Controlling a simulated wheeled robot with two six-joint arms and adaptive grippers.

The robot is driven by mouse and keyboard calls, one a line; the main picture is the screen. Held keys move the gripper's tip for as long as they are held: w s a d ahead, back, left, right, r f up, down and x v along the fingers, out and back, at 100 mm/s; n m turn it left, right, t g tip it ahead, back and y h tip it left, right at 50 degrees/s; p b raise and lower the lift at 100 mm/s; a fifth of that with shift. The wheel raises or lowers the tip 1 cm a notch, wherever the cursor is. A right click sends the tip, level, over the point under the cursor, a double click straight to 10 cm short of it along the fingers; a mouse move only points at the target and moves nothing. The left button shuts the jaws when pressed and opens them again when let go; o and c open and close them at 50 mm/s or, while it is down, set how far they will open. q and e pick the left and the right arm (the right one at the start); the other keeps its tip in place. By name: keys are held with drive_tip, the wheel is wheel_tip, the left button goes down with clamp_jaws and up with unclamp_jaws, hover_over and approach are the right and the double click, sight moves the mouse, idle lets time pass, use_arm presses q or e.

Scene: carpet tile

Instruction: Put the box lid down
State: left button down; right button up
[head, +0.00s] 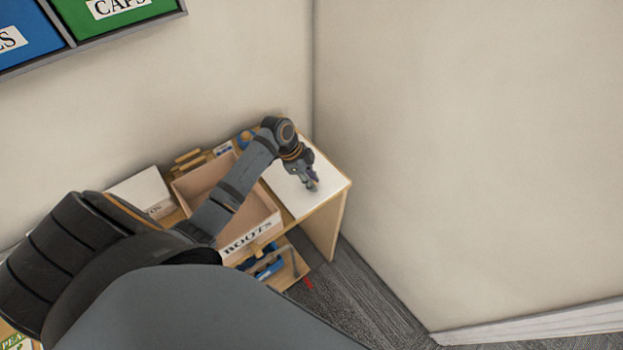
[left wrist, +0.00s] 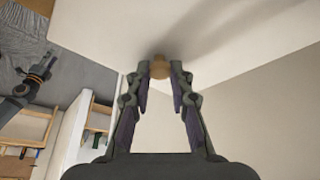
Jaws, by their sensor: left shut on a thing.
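The box lid (head: 328,181) is a flat white panel over the right end of the wooden desk. In the left wrist view the lid (left wrist: 230,35) fills the upper part, with a small round tan knob (left wrist: 160,68). My left gripper (head: 312,185) is shut on this knob; its fingers also show in the left wrist view (left wrist: 160,78). I cannot tell whether the lid touches the desktop. An open box marked BOOTS (head: 262,229) stands left of the lid, partly hidden by my left arm. My right gripper cannot be made out clearly.
A white box (head: 143,192) stands further left on the desk. A lower tray (head: 290,273) with blue things sits below BOOTS. Walls (head: 450,160) close off the back and right. Blue and green labelled bins (head: 110,22) hang upper left.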

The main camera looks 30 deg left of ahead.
use_arm(q)
drive_tip(key=shift+f, duration=0.15)
drive_tip(key=c, duration=1.2)
unclamp_jaws()
drive_tip(key=shift+r, duration=0.25)
drive_tip(key=b+v, duration=0.2)
drive_tip(key=v, duration=1)
drive_tip(key=shift+a+b, duration=0.1)
drive_tip(key=shift+b, duration=0.3)
